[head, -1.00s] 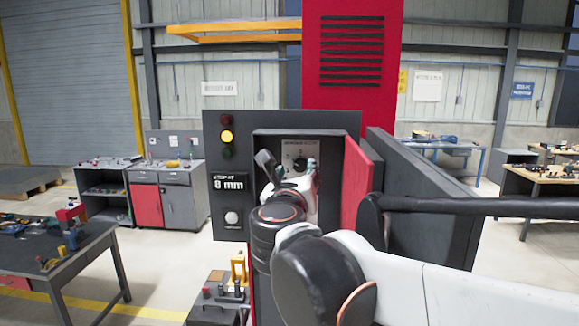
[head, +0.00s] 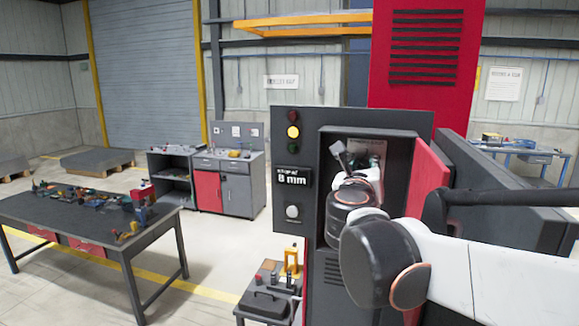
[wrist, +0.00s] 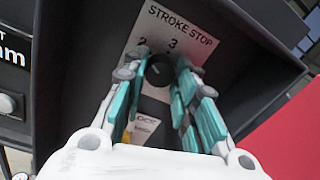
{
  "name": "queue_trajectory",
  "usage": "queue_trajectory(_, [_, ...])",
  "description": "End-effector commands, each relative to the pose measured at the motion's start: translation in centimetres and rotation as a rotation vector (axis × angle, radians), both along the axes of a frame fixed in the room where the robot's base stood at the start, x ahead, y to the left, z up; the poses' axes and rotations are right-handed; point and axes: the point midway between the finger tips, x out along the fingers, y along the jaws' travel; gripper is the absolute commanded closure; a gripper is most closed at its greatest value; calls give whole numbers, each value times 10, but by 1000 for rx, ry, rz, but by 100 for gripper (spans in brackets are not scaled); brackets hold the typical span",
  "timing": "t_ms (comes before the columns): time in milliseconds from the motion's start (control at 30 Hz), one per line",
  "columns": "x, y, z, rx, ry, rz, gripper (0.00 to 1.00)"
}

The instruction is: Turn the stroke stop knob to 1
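The stroke stop knob (wrist: 161,73) is a dark round knob on a pale plate (wrist: 189,28) printed "STROKE STOP", with a 2 and a 3 readable above it. The plate is inside an open dark cabinet (head: 405,122). My gripper (wrist: 163,68) reaches in, its teal-padded fingers spread on either side of the knob. The tips are close to the knob's sides; I cannot tell whether they touch. The fingers hide the knob's pointer and the lower numbers. In the head view my wrist covers the knob. A small display (head: 292,178) reads 8 mm.
The cabinet's red door (head: 430,180) stands open at the right, close to my arm. A lit yellow lamp (head: 293,132) and a pale button (head: 292,211) are on the panel's left.

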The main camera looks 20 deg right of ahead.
Motion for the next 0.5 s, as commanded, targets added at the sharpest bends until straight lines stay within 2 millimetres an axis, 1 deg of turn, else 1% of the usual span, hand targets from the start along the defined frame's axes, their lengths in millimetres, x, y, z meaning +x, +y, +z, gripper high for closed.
queue_trajectory(300, [0, 0, 0, -12, 8, 0, 98])
queue_trajectory(500, [0, 0, -1, -73, 49, 0, 98])
